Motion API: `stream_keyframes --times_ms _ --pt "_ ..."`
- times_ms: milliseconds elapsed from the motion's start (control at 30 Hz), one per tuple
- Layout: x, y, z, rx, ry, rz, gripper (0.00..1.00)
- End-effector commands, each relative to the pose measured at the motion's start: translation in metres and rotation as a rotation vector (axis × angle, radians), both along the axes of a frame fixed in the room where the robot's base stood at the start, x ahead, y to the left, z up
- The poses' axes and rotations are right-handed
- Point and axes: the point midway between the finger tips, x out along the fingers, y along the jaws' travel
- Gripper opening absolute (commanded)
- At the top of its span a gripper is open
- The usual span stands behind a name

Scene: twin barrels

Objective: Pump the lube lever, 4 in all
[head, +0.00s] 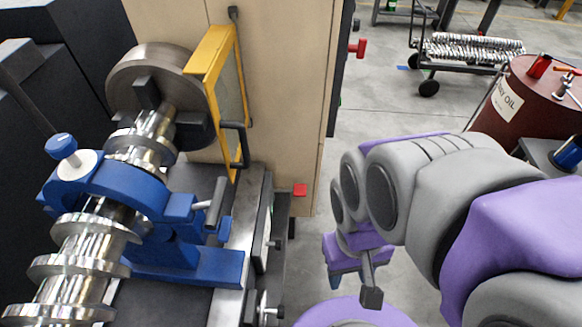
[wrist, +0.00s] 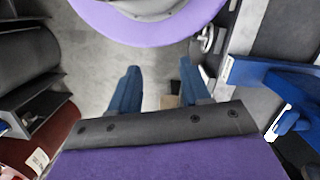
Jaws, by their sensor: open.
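Nothing is held. A small tan piece shows near the base of the right finger; I cannot tell what it is.
The lathe's blue steady rest (head: 120,190) holds a shiny crankshaft (head: 85,245) at left. A yellow-framed guard (head: 212,55) stands by the chuck (head: 150,75). A dark red oil barrel (head: 525,105) stands at right. Open floor (head: 375,110) lies between lathe and barrel.

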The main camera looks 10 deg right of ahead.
Motion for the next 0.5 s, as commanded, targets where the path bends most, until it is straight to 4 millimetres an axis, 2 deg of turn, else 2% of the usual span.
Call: stream_keyframes --times_ms 67,500 --pt "0.0000 0.0000 0.0000 0.000 0.000 0.000 0.44" --pt "0.0000 0.0000 0.0000 0.000 0.000 0.000 0.02"
